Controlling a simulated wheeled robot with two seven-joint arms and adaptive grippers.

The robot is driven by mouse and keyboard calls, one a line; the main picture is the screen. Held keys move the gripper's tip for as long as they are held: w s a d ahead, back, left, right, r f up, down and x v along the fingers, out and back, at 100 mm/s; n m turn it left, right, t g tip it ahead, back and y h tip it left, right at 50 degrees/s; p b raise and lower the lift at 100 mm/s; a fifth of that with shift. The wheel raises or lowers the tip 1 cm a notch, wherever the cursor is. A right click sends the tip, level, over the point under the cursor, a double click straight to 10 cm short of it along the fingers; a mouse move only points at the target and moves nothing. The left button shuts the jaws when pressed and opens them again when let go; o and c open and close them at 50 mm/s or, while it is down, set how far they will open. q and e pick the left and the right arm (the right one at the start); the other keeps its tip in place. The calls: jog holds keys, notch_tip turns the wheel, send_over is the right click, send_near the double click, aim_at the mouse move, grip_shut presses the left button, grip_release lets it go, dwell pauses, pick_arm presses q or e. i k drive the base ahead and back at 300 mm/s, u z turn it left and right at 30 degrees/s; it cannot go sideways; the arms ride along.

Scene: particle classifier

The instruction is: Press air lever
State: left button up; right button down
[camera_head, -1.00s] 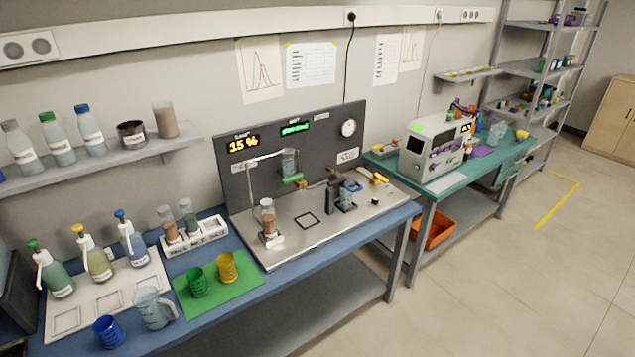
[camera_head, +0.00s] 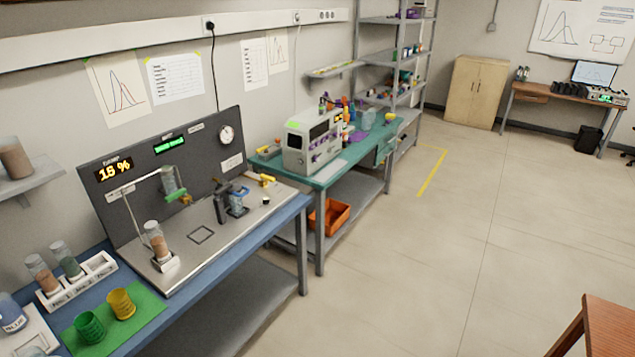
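The particle classifier stands on the blue bench at the left, with a metal base plate (camera_head: 200,262) and a dark upright panel (camera_head: 150,165). A yellow lever-like part (camera_head: 267,179) sits at the plate's right back corner. A smaller yellow part (camera_head: 185,199) is below the hanging clear vessel (camera_head: 170,180). I cannot tell which of them is the air lever. A black and blue fixture (camera_head: 236,202) stands between them. The panel has an orange percent display (camera_head: 114,170), a green display (camera_head: 170,145) and a round gauge (camera_head: 226,134). Neither of my grippers is in view.
A green mat (camera_head: 140,308) with a green cup (camera_head: 89,327) and a yellow cup (camera_head: 121,303) lies at front left. A teal bench (camera_head: 335,165) adjoins, with an orange bin (camera_head: 330,216) below. The open floor (camera_head: 430,250) is clear; a brown table (camera_head: 610,320) stands at front right.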

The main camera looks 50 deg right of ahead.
aim_at(263, 177)
jog(key=z, duration=0.4)
jog(key=k, duration=0.45)
jog(key=z, duration=0.85)
jog(key=i, duration=0.75)
jog(key=z, duration=0.7)
jog(key=i, duration=1.15)
jog(key=u, duration=0.45)
jog(key=i, duration=0.8)
jog(key=u, duration=1.25)
jog(key=i, duration=0.5)
jog(key=u, duration=0.45)
